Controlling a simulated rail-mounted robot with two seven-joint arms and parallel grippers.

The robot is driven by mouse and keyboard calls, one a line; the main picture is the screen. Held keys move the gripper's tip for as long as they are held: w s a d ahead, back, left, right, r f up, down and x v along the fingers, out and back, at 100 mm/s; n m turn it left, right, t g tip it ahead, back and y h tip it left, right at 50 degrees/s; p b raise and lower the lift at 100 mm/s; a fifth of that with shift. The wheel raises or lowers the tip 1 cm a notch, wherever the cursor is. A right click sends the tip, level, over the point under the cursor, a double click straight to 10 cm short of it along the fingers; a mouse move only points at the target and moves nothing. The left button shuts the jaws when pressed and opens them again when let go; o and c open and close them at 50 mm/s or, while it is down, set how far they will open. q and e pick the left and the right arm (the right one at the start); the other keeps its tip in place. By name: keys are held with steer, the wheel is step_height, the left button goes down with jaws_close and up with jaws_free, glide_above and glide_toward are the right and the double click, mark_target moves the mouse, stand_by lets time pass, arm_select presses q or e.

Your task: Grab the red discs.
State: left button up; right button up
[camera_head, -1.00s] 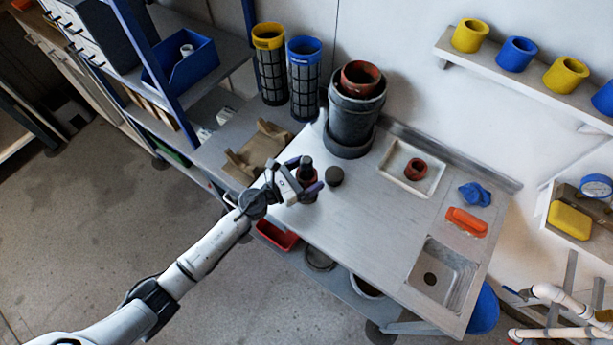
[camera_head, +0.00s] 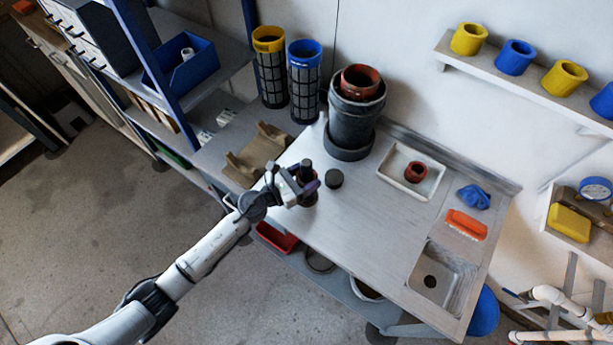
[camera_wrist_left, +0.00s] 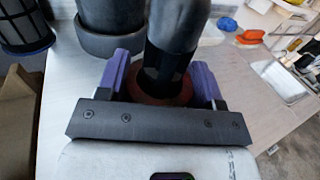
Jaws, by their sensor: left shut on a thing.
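My left gripper (camera_head: 305,181) is low over the near left part of the steel worktop. Its purple fingers are shut on a dark-topped red piece (camera_head: 306,173). In the left wrist view the fingers (camera_wrist_left: 165,85) stand on either side of its dark upright part (camera_wrist_left: 165,65), with a dull red round part (camera_wrist_left: 155,95) below. I cannot tell if that is one disc or several. A red ring (camera_head: 415,171) lies in a white tray (camera_head: 439,174). Another red ring (camera_head: 359,80) sits in the top of a dark grey vessel (camera_head: 350,125). My right gripper is not in view.
Yellow-topped (camera_head: 270,80) and blue-topped (camera_head: 303,85) mesh cylinders stand at the back left. A brown holder (camera_head: 256,156) lies left. A sink basin (camera_head: 441,276) is at the right. The middle worktop is clear.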

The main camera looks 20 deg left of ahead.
arm_select(q)
step_height(320, 180, up, 15)
steer(key=p, duration=1.1)
steer(key=shift+r+p, duration=0.15)
steer(key=shift+p, duration=0.25)
steer(key=shift+r+p, duration=0.3)
steer(key=shift+r, duration=0.75)
